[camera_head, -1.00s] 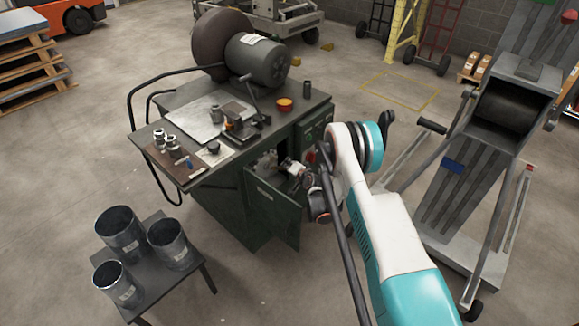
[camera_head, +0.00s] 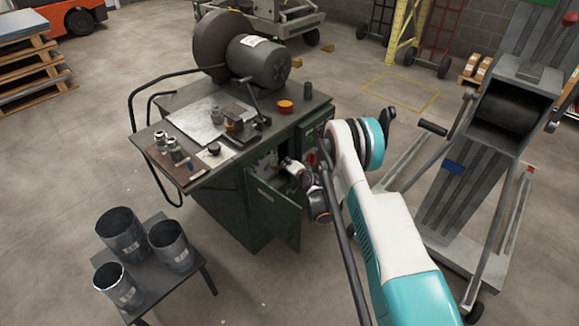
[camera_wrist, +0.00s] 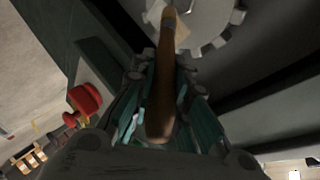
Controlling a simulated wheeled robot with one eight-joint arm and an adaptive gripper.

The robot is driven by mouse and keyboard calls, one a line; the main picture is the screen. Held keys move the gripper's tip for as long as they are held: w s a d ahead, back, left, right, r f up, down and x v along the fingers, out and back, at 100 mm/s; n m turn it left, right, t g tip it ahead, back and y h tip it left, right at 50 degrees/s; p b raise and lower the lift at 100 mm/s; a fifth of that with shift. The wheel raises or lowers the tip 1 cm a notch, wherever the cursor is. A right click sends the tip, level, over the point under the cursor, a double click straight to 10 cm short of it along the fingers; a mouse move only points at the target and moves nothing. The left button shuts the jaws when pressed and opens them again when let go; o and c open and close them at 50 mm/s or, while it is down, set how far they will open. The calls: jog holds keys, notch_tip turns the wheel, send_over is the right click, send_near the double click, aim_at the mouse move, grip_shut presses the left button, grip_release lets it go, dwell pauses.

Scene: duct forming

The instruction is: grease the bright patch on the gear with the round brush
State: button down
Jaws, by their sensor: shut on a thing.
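In the wrist view my gripper (camera_wrist: 164,82) is shut on the round brush (camera_wrist: 162,98), holding its brown wooden handle lengthwise between the fingers. The brush's far end, with a grey metal band, points at the toothed grey gear (camera_wrist: 215,22). A pale bright patch (camera_wrist: 181,32) shows on the gear's face right beside the brush end. The bristles are hard to make out, and I cannot tell whether they touch the patch. In the head view my gripper is at the open cabinet under the machine bench, partly hidden; the brush and gear are too small to tell there.
The open dark-green cabinet door (camera_head: 270,206) stands close below my arm. A red knob (camera_wrist: 84,99) sticks out left of my gripper in the wrist view. The bench top (camera_head: 181,106) holds a grinder motor (camera_head: 258,60) and an orange bowl (camera_head: 285,106). Metal cylinders stand on a low table (camera_head: 158,267).

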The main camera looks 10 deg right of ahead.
jog(key=shift+w+r, duration=0.25)
jog(key=shift+r, duration=0.35)
dwell(1.0)
jog(key=s+d, duration=0.3)
jog(key=s, duration=0.2)
jog(key=shift+d, duration=0.3)
jog(key=shift+d, duration=0.1)
dwell(0.5)
